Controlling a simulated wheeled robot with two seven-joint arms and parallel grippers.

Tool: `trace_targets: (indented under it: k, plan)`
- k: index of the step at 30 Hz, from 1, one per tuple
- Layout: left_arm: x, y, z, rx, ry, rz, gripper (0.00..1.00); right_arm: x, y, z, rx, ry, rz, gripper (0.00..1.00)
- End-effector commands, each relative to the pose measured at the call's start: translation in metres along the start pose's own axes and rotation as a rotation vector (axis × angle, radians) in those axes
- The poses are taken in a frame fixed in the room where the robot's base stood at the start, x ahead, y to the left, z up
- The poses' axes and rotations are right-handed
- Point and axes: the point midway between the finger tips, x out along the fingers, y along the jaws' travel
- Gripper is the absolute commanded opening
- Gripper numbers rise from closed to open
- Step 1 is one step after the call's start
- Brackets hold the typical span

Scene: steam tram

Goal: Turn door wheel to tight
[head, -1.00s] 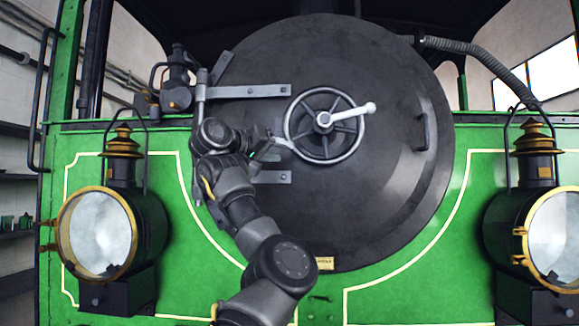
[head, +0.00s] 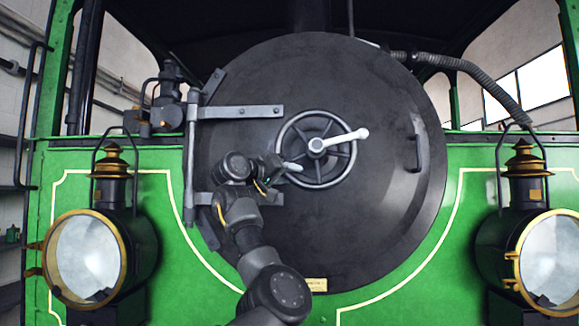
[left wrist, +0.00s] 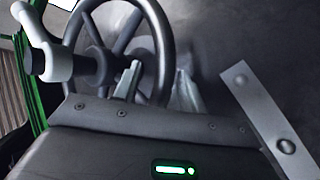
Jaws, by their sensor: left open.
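The door wheel (head: 347,166) is a grey spoked ring on the round black smokebox door (head: 385,220). Its pale handle (head: 345,138) points right and slightly up from the hub. My left gripper (head: 287,167) is at the wheel's lower left rim. In the left wrist view the left gripper (left wrist: 158,88) is open, one finger appearing inside the ring and the other outside, with the wheel rim (left wrist: 163,45) between them. Whether either finger touches the rim I cannot tell. The handle also shows in the left wrist view (left wrist: 40,40). My right gripper is not in view.
Two hinge straps (head: 240,112) cross the door's left side; one shows close to the fingers in the left wrist view (left wrist: 265,120). A grab handle (head: 418,145) is on the door's right. Brass-rimmed lamps stand left (head: 88,258) and right (head: 550,258).

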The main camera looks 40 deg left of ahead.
Motion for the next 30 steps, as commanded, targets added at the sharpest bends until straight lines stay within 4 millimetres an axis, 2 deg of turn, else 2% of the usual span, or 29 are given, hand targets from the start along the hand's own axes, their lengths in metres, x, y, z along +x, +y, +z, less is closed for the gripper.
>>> trace_targets:
  k: [11,21,30]
  plan:
    - [0.0063,-0.0007,0.0006,0.000,0.001,-0.001,0.41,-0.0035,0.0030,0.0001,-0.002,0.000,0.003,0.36]
    - [0.0059,-0.0007,0.0004,0.000,0.001,-0.001,0.00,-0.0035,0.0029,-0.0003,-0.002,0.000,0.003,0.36]
    - [0.0068,0.0010,-0.0002,0.005,-0.004,-0.001,0.00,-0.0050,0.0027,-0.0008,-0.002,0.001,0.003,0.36]
